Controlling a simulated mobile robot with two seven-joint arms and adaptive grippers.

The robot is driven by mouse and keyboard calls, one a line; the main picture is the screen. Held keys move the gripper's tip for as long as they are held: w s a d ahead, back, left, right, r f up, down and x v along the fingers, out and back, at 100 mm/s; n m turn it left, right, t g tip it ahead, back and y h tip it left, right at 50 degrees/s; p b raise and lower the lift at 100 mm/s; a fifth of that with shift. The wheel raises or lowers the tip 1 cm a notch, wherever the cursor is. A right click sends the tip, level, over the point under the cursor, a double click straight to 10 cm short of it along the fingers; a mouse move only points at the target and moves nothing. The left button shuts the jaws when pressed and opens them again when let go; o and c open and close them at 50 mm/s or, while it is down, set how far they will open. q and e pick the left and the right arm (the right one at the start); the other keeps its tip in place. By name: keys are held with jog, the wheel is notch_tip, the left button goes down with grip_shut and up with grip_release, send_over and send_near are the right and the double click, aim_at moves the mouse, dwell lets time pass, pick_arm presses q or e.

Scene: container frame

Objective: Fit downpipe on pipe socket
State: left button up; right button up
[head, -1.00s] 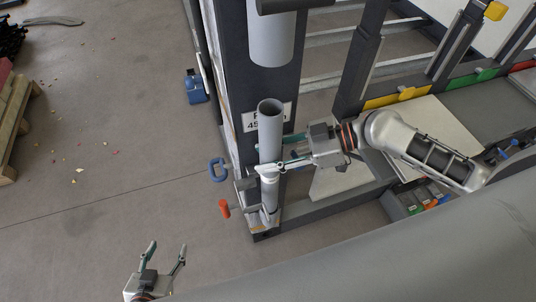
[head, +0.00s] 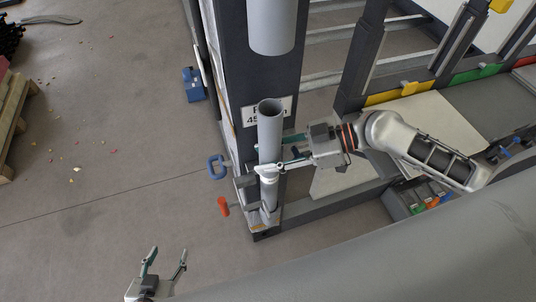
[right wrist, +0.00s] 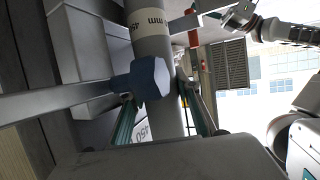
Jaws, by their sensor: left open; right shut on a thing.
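A grey downpipe (head: 269,135) with an open top stands about upright in front of the dark post. My right gripper (head: 277,152) reaches in from the right and is shut on it at mid-height. In the right wrist view the pipe (right wrist: 153,50) runs between the fingers and carries a white band marked in mm. My left gripper (head: 168,254) is open and empty at the lower left, away from the pipe.
A wider grey pipe (head: 271,28) hangs above the downpipe, with a gap between. Blue (head: 216,167) and red (head: 223,207) handles stick out left of the collar. The dark post (head: 235,90) stands close behind. Open floor (head: 110,180) lies left.

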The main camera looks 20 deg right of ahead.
jog(key=shift+d+f, duration=0.1)
jog(key=shift+f, duration=0.55)
jog(key=shift+w+d+r+b, duration=0.15)
jog(key=shift+w+r+b, duration=0.2)
jog(key=shift+w+r, duration=0.1)
dwell(0.5)
dwell(0.3)
jog(key=shift+w+r, duration=0.1)
dwell(0.6)
jog(key=shift+w+r+p, duration=0.1)
jog(key=shift+r+p, duration=0.3)
jog(key=shift+r, duration=0.45)
jog(key=shift+r+p, duration=0.55)
jog(key=shift+r, duration=0.3)
grip_shut()
jog(key=shift+s+r+p, duration=0.15)
jog(key=shift+r+p, duration=0.6)
jog(key=shift+r, duration=0.3)
jog(key=shift+s+r+p, duration=0.1)
jog(key=shift+r+p, duration=0.6)
jog(key=shift+r, duration=0.3)
jog(key=shift+a, duration=0.2)
jog(key=shift+f, duration=0.1)
